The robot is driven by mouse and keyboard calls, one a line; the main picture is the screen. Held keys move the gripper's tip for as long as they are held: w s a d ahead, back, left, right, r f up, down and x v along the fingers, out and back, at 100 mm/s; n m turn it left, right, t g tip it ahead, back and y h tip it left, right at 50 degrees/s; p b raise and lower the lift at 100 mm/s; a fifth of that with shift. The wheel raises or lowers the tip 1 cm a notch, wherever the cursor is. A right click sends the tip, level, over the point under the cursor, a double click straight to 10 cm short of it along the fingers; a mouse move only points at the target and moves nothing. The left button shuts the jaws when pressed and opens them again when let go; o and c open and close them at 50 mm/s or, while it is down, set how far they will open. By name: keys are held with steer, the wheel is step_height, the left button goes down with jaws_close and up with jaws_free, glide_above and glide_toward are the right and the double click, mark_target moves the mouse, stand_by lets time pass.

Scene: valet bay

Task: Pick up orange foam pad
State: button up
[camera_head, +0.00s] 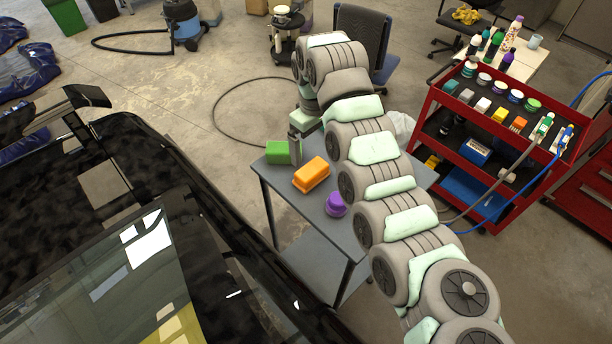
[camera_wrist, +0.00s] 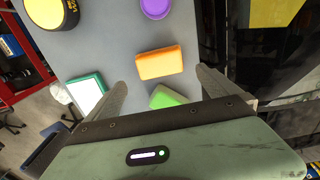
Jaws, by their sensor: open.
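The orange foam pad (camera_head: 311,174) lies on a small grey table (camera_head: 310,208). It also shows in the wrist view (camera_wrist: 159,63), on the tabletop beyond my fingertips. My gripper (camera_head: 296,148) is over the table's far end in the head view, close to a green block (camera_head: 278,152). In the wrist view my gripper (camera_wrist: 160,80) is open with nothing between its fingers. The orange pad sits ahead of the gap between the fingers. The green block (camera_wrist: 167,97) is nearer, partly hidden by the gripper body.
A purple round pad (camera_head: 336,204) is on the table near the orange pad. The wrist view also shows a yellow-and-black round item (camera_wrist: 50,12) and a white-and-green block (camera_wrist: 86,92). A black car (camera_head: 150,190) stands close left; a red cart (camera_head: 500,140) stands right.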

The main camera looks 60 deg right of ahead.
mark_target(312, 169)
steer(key=shift+w+f, duration=0.15)
steer(key=shift+f, duration=2.7)
steer(key=shift+d+f, duration=0.15)
steer(key=shift+f, duration=0.15)
steer(key=shift+f+p, duration=0.7)
steer(key=shift+f, duration=1)
steer(key=c, duration=1.1)
steer(key=shift+r, duration=0.1)
step_height(312, 169, up, 20)
steer(key=shift+f+b, duration=0.1)
steer(key=shift+b, duration=1)
